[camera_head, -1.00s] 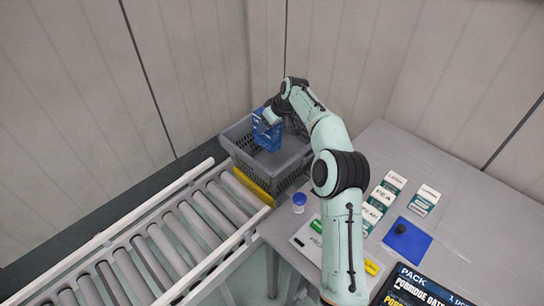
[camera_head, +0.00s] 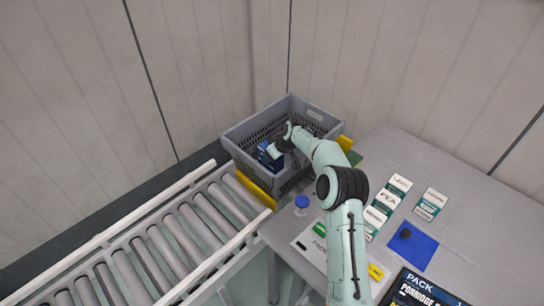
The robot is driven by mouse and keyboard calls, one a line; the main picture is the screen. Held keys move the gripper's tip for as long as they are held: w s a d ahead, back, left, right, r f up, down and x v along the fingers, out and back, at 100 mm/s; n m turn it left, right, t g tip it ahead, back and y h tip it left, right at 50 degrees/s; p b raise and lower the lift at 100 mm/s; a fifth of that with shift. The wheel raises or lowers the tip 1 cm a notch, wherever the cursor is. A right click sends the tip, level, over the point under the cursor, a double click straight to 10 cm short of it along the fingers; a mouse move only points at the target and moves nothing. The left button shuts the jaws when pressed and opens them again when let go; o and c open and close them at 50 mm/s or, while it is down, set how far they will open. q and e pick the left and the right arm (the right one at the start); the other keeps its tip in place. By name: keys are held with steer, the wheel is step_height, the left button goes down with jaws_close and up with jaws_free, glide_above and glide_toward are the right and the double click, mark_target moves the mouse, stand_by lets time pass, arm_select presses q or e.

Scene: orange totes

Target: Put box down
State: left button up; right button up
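A dark blue box (camera_head: 265,155) is inside the grey crate (camera_head: 240,134), low between its walls and slightly tilted. My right gripper (camera_head: 274,151) reaches down into the crate from the right and is against the box, with its fingers seemingly around it. The fingertips are small and partly hidden, and I cannot tell whether the box touches the crate floor. My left gripper is not in view.
A roller conveyor (camera_head: 180,240) leads up to the crate from the lower left. The grey table (camera_head: 480,215) holds a small blue-lidded jar (camera_head: 301,203), several white-and-green boxes (camera_head: 387,198), a blue mat (camera_head: 418,252) and a dark PACK screen (camera_head: 425,290).

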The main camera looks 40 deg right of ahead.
steer(key=shift+r, duration=0.1)
steer(key=shift+f, duration=0.6)
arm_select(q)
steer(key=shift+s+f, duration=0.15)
arm_select(e)
steer(key=o, duration=1.3)
steer(key=shift+c, duration=0.2)
steer(key=shift+r, duration=0.1)
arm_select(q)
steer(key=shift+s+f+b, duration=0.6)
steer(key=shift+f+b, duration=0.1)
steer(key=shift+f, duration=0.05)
arm_select(e)
steer(key=v, duration=1.3)
steer(key=shift+w, duration=0.25)
steer(key=shift+a, duration=0.1)
